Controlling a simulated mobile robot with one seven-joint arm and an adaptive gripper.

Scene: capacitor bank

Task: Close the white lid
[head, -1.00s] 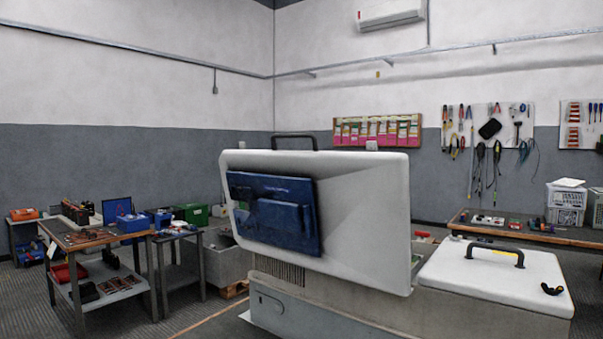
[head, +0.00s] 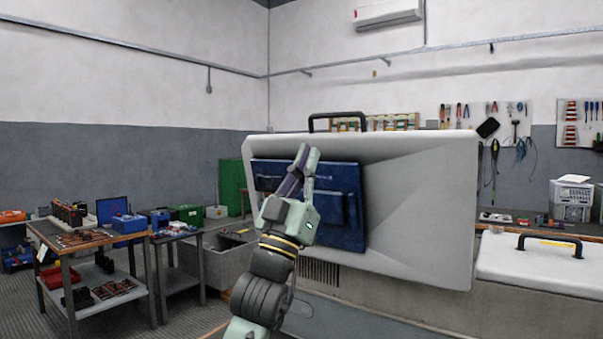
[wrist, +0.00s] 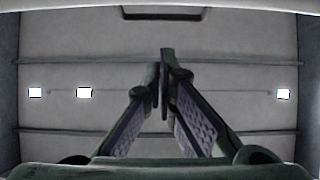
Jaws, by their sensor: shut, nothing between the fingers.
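The large white lid (head: 420,200) stands raised, tilted upright on the grey cabinet, with a blue panel (head: 345,215) on the side facing me. A black handle (head: 337,116) sits on its top edge. My gripper (head: 306,152) points upward in front of the lid's left part and overlaps the blue panel in the head view. Whether it touches the lid cannot be told. In the wrist view my gripper (wrist: 162,62) is shut and empty, with the ceiling behind it. A dark shape (wrist: 160,13) at the top of that view is unclear.
A second white lid (head: 540,262) with a black handle lies flat at the right. A work table (head: 90,240) with boxes and tools stands at the left. Tool boards hang on the back wall.

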